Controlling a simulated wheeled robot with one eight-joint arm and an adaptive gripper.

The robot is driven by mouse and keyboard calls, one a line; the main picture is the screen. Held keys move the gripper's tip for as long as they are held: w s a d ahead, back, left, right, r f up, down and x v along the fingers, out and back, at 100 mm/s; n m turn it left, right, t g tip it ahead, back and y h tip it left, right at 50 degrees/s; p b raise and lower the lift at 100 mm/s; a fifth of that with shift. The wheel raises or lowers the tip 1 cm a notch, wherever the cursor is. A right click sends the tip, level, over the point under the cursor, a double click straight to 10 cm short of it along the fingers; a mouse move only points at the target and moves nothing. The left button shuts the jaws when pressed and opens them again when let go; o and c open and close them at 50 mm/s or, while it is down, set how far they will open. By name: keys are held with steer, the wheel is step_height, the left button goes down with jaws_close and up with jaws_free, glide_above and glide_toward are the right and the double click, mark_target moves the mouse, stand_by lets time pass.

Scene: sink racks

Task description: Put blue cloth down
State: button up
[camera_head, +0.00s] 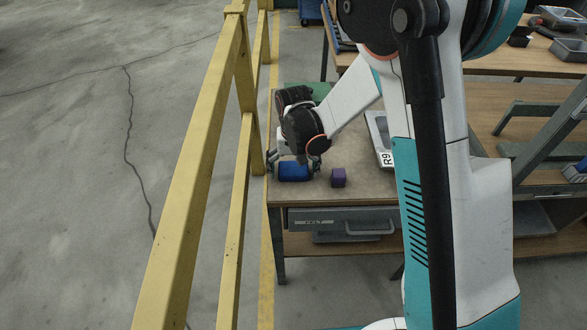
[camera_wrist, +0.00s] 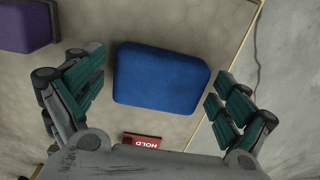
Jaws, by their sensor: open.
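The blue cloth (camera_head: 294,171) is a folded, block-like bundle lying on the table top near its front left corner. In the wrist view the blue cloth (camera_wrist: 161,78) lies between the two spread fingers, with a visible gap on each side. My gripper (camera_head: 292,168) is over the cloth, pointing down. In the wrist view my gripper (camera_wrist: 160,100) is open and holds nothing. How far the fingertips are above the table is hard to tell.
A purple block (camera_head: 338,178) sits just right of the cloth; it also shows in the wrist view (camera_wrist: 28,25). A red HOLD label (camera_wrist: 141,141) lies near the cloth. A yellow railing (camera_head: 215,110) runs close along the table's left side.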

mark_target(293, 168)
steer(key=shift+r, duration=0.15)
step_height(293, 168, up, 12)
steer(key=p, duration=0.4)
stand_by(0.4)
